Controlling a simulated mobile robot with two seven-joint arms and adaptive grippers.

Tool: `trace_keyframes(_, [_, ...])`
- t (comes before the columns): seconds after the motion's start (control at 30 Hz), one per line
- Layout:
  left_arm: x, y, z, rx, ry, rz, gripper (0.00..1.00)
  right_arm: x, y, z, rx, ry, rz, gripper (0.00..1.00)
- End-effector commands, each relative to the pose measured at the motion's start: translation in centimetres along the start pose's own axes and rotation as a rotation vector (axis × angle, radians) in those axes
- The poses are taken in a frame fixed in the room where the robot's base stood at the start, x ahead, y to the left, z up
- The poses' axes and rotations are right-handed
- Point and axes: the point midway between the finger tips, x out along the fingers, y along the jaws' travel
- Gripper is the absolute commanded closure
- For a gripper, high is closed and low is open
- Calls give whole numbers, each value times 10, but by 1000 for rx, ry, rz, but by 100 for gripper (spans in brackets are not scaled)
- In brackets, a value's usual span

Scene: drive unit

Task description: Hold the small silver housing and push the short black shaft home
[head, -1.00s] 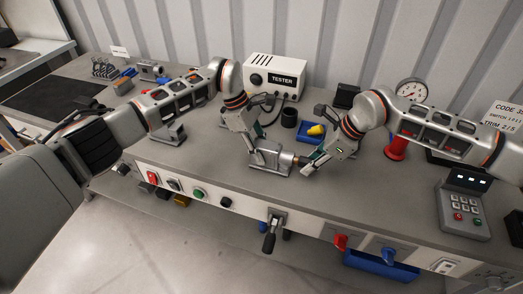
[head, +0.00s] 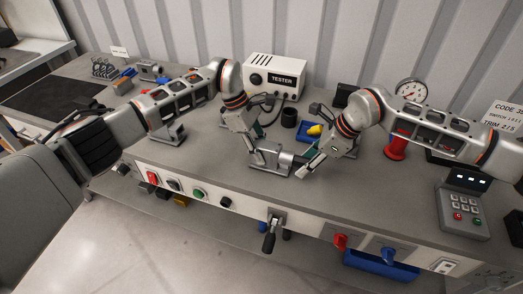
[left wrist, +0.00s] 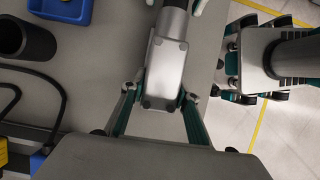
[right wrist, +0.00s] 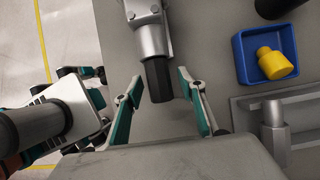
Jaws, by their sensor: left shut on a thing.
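The small silver housing (head: 283,161) lies at the bench's front middle, and it also shows in the left wrist view (left wrist: 163,68). My left gripper (head: 264,155) is shut on it, with one finger on each side. The short black shaft (right wrist: 158,80) sticks out of the housing's end in the right wrist view. How deep it sits inside is hidden. My right gripper (right wrist: 157,77) is open, its fingers either side of the shaft with a gap on both sides. In the head view my right gripper (head: 306,165) covers most of the shaft.
Behind the grippers stand a white tester box (head: 275,75), a black cup (head: 289,117) and a blue tray (right wrist: 242,60) with a yellow part (right wrist: 277,63). A red stand (head: 396,147) and a keypad unit (head: 464,208) are to the right. The bench's front edge is close.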

Motion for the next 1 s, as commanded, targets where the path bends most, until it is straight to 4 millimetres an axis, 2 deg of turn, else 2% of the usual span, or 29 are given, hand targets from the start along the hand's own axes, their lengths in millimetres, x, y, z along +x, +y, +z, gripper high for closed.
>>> trace_keyframes(0.13, [0,0,-1,-1,1,0,94,-2,0,0,0,0,0,60])
trace_keyframes(0.23, [0,0,-1,-1,1,0,94,-12,-1,0,0,0,-2,60])
trace_keyframes(0.7, [0,0,-1,-1,2,1,94,-99,0,0,0,0,-2,60])
trace_keyframes(0.83, [0,0,-1,-1,2,1,94,-113,0,0,0,-1,-1,60])
trace_keyframes(1.0, [0,0,-1,-1,2,1,94,-120,0,0,-1,0,0,60])
